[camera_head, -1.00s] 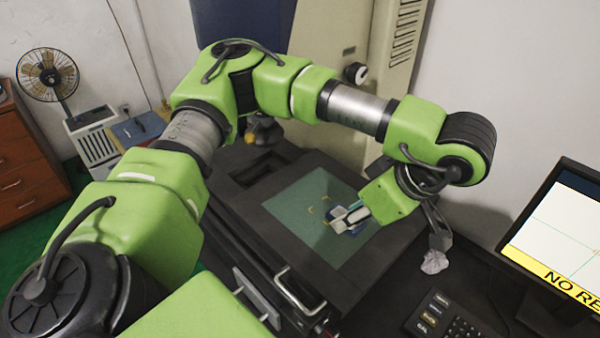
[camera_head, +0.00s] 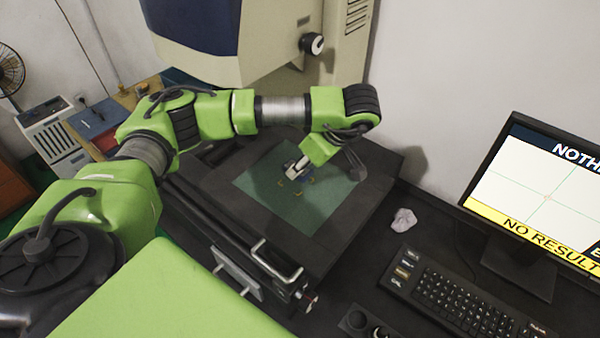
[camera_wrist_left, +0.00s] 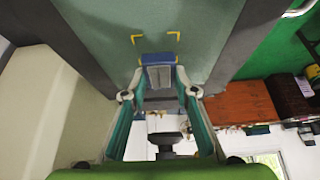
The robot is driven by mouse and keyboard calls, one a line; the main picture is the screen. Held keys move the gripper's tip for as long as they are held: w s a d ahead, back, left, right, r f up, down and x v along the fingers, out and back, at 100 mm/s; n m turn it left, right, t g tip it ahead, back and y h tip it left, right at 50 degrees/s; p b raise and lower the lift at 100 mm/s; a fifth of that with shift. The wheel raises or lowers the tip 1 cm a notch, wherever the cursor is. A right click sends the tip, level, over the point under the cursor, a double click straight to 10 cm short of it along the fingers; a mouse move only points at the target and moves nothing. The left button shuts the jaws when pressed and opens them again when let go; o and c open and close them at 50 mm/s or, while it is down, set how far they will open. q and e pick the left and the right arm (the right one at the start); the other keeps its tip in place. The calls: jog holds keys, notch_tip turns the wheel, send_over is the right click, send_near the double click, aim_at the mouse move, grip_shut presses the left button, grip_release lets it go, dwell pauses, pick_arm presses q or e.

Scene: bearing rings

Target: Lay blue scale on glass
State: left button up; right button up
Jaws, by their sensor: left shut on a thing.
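The glass (camera_head: 318,212) is a dark green pane in a black stage, with small yellow corner marks on it. My left gripper (camera_head: 294,168) is over the glass, close to the marks. It is shut on the blue scale (camera_head: 309,180), mostly hidden behind the fingers in the head view. In the left wrist view the blue scale (camera_wrist_left: 157,59) sits between the fingertips of my left gripper (camera_wrist_left: 160,78), just below two yellow marks on the glass (camera_wrist_left: 205,25). I cannot tell whether it touches the glass. My right gripper is not in view.
The machine's beige and blue body (camera_head: 215,35) rises behind the stage. A crumpled paper (camera_head: 403,220), a keyboard (camera_head: 465,300) and a monitor (camera_head: 545,200) stand to the right. A metal handle (camera_head: 275,262) juts from the stage front. The glass's front part is bare.

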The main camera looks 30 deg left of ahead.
aim_at(305, 170)
pick_arm(q)
jog(key=shift+w+a+f, duration=0.1)
jog(key=shift+a+f, duration=0.2)
jog(key=shift+f, duration=0.05)
notch_tip(305, 170, down, 3)
jog(key=shift+a+r+p, duration=0.1)
jog(key=shift+r+p, duration=0.1)
jog(key=shift+p, duration=0.3)
jog(key=shift+w+f, duration=0.1)
jog(key=shift+f, duration=0.2)
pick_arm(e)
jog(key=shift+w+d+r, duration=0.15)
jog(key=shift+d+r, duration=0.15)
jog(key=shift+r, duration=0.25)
pick_arm(q)
jog(key=shift+f, duration=0.25)
jog(key=o, duration=1.2)
jog(key=shift+r, duration=0.1)
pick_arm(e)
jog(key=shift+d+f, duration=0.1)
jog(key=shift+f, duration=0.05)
pick_arm(q)
jog(key=shift+o, duration=0.2)
